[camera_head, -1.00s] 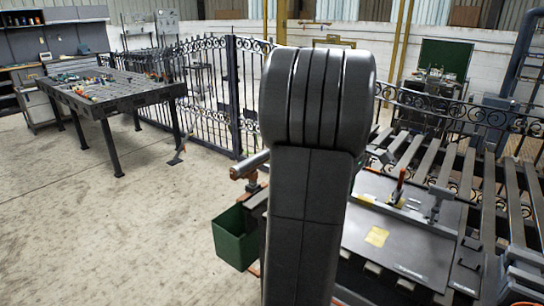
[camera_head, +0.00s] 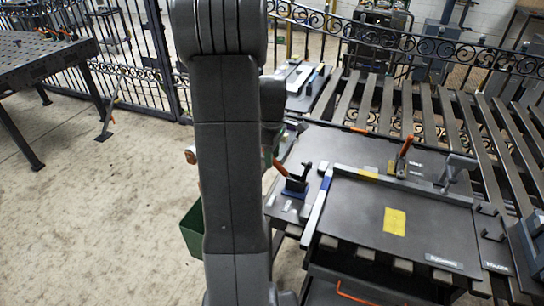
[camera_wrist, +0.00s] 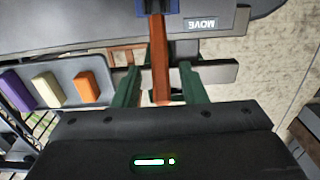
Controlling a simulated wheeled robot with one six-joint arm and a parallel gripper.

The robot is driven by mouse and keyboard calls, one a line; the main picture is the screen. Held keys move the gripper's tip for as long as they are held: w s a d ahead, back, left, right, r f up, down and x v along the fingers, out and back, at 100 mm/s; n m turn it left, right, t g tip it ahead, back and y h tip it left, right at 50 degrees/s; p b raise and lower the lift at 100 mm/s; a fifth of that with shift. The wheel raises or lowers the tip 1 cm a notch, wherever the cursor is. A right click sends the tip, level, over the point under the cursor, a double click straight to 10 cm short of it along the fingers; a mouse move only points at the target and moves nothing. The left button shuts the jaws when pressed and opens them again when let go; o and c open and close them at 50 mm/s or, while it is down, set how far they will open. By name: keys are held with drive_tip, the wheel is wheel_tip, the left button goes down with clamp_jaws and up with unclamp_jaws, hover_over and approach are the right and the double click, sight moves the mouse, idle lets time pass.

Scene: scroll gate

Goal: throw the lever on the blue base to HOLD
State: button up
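The blue base (camera_head: 295,190) sits near the left end of the dark bench in the head view, with an orange lever handle (camera_head: 279,167) leaning up and left from it. In the wrist view, the orange lever (camera_wrist: 160,65) runs down from the blue base (camera_wrist: 158,6) at the top edge. A label reading MOVE (camera_wrist: 202,23) is right of it. My gripper (camera_wrist: 160,88) has two green fingers, one on each side of the lever, with visible gaps. It is open around the lever. In the head view my arm hides most of the gripper.
Another orange-handled lever (camera_head: 404,152) stands farther right on the bench, by a grey clamp (camera_head: 457,170). A dark plate with a yellow patch (camera_head: 395,221) lies in front. A tray (camera_wrist: 65,75) with purple, cream and orange blocks is left in the wrist view. A green bin (camera_head: 191,230) hangs left.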

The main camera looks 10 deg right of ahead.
drive_tip(key=shift+f, duration=0.6)
clamp_jaws()
drive_tip(key=shift+r, duration=0.1)
